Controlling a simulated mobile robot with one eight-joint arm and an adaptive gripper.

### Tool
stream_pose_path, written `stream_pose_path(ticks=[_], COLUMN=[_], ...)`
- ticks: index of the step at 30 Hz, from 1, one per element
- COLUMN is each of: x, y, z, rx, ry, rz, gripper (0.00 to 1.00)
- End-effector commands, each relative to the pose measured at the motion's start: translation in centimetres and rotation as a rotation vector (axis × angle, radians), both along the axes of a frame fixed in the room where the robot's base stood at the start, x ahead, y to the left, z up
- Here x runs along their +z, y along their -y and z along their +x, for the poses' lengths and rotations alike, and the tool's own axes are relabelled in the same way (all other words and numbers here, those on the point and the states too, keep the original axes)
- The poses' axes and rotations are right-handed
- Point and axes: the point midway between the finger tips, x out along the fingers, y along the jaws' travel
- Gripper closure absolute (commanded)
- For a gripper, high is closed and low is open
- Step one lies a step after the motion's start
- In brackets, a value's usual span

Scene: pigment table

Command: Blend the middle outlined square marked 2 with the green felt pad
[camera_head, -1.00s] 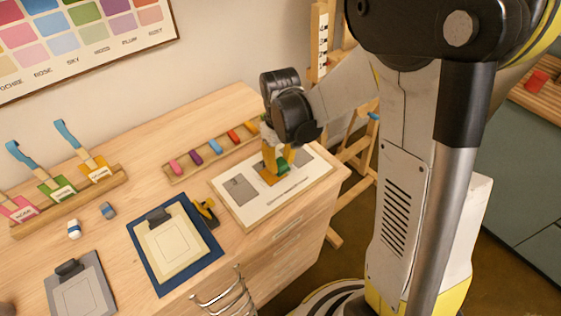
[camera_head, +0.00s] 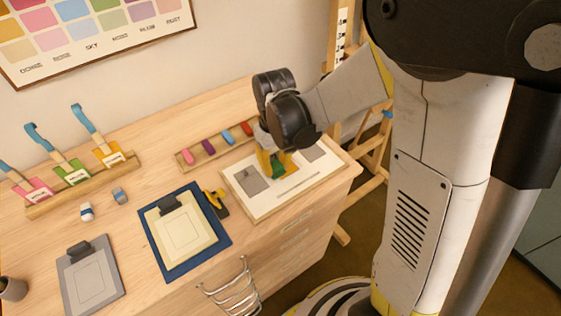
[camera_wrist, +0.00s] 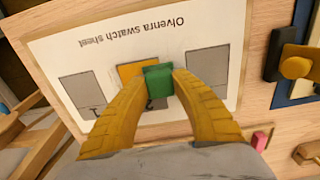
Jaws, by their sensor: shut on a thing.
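The swatch sheet (camera_head: 296,192) lies on a light wooden board at the table's right end; it appears upside down in the wrist view (camera_wrist: 150,35). It bears three outlined squares in a row. My gripper (camera_wrist: 158,88) is shut on the green felt pad (camera_wrist: 158,75), which also shows in the head view (camera_head: 278,169). The pad overlaps the orange square in the wrist view and hides part of it. I cannot tell whether it touches.
A rail with coloured sticks (camera_head: 188,157) stands behind the sheet. A yellow-and-black tool (camera_head: 216,201) and a blue board with a cream sheet (camera_head: 150,238) lie to its left. Brushes stand in a rack (camera_head: 60,204) farther left. The table's front edge is close to the sheet.

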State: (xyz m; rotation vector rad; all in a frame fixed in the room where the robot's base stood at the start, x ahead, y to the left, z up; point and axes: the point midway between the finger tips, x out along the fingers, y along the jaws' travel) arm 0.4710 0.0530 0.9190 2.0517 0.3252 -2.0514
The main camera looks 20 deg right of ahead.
Motion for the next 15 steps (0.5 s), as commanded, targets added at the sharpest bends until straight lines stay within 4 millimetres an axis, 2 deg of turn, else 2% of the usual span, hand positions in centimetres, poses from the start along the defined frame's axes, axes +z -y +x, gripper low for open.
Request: stream_pose_path(ticks=[7, 15], x=[-0.2, 0.0], y=[0.2, 2.0], z=[0.1, 0.7], rx=[-0.001, -0.002], ry=[0.0, 0.0], rz=[0.0, -0.001], gripper=[1.0, 1.0])
